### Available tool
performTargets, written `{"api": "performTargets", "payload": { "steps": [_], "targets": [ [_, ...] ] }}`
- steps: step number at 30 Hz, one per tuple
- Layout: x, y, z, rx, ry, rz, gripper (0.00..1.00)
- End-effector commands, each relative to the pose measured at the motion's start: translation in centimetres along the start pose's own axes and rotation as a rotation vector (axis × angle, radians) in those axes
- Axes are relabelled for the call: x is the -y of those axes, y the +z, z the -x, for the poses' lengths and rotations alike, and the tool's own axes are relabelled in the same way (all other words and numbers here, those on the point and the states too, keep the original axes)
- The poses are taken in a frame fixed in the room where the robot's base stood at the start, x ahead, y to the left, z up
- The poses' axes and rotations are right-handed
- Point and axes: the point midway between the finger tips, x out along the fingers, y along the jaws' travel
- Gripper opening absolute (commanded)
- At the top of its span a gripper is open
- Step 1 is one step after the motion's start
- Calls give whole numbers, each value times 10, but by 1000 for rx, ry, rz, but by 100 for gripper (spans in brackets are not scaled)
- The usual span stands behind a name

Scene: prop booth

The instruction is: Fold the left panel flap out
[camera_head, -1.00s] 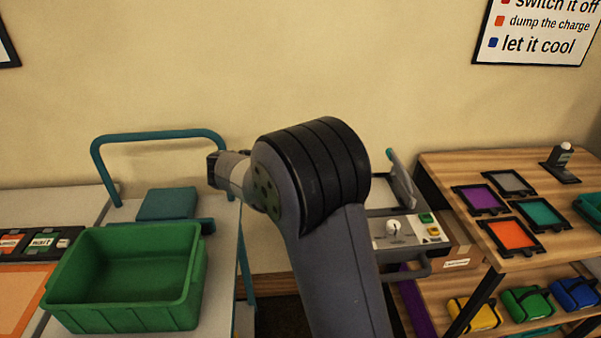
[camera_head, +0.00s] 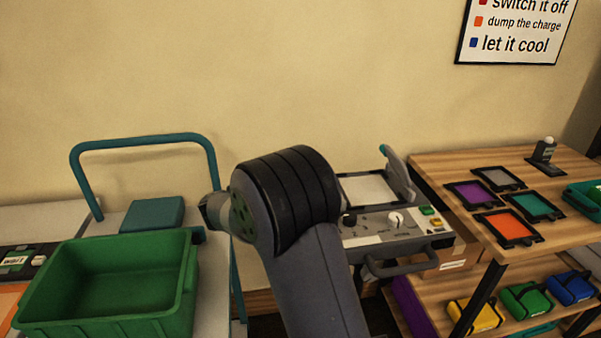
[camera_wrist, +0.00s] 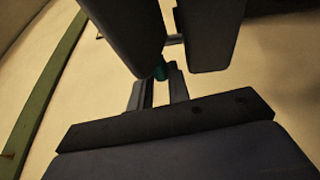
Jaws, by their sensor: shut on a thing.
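The grey control panel (camera_head: 380,226) stands behind my arm, its left part hidden by the arm. A grey flap with a teal tip (camera_head: 398,172) stands raised at the panel's right side. The left flap is hidden in the head view. My gripper is also hidden there behind my arm. In the wrist view my gripper (camera_wrist: 168,60) has its dark fingers close together. A small teal tab (camera_wrist: 160,71), seemingly the left flap's tip, shows between them. The rest of the flap cannot be made out.
At right a wooden shelf (camera_head: 450,165) holds coloured framed tiles, with several coloured packs below.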

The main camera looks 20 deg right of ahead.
Motion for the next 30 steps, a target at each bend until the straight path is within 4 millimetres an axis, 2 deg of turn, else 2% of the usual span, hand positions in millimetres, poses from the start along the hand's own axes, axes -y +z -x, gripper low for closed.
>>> {"api": "performTargets", "payload": {
  "steps": [6,7,14,30],
  "targets": [
    [1,0,0,2,-2,2,0],
    [1,0,0,2,-2,2,20],
    [0,0,0,1,-2,1,39],
    [1,0,0,0,-4,1,40]
  ]
}}
